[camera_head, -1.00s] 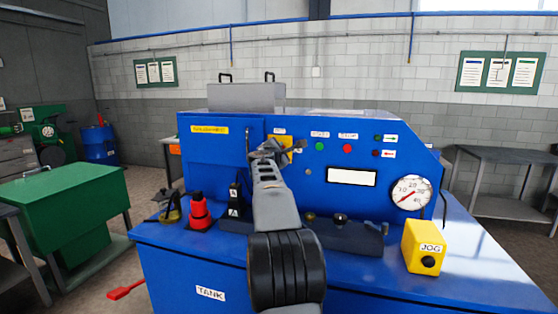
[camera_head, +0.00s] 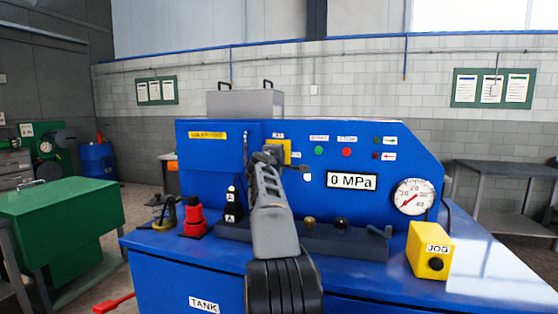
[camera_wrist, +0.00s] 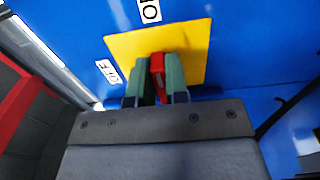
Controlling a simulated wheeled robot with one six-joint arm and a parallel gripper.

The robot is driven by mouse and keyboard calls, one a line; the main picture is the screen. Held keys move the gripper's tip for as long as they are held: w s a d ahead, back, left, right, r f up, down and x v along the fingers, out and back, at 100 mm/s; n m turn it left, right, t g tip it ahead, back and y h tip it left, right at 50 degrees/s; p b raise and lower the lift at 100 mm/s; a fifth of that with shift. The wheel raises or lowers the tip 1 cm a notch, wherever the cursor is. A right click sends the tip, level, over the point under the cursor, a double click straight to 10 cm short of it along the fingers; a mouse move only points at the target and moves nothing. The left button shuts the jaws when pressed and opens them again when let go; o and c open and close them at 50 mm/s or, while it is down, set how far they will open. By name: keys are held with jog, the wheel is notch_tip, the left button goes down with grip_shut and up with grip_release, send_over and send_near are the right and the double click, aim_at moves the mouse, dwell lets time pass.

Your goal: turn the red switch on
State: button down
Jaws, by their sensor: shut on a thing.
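The red switch (camera_wrist: 157,66) sits on a yellow plate (camera_wrist: 195,45) on the blue machine's front panel. In the wrist view it stands between the two green fingers of my gripper (camera_wrist: 160,80), which is shut on it. The switch points up the picture, toward a partly cut-off label (camera_wrist: 150,11) starting with "O". The OFF label (camera_wrist: 108,71) is at the plate's left. In the head view the yellow plate (camera_head: 286,148) shows behind my gripper (camera_head: 275,154), and the switch is hidden.
The display (camera_head: 352,181) reads "0 MPa", and a small white lamp (camera_head: 307,177) shows beside it.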

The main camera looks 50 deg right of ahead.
dwell(0.5)
jog(key=c, duration=1.1)
grip_release()
jog(key=shift+a, duration=0.1)
jog(key=b+v, duration=0.5)
jog(key=v, duration=0.8)
jog(key=shift+s+a, duration=0.25)
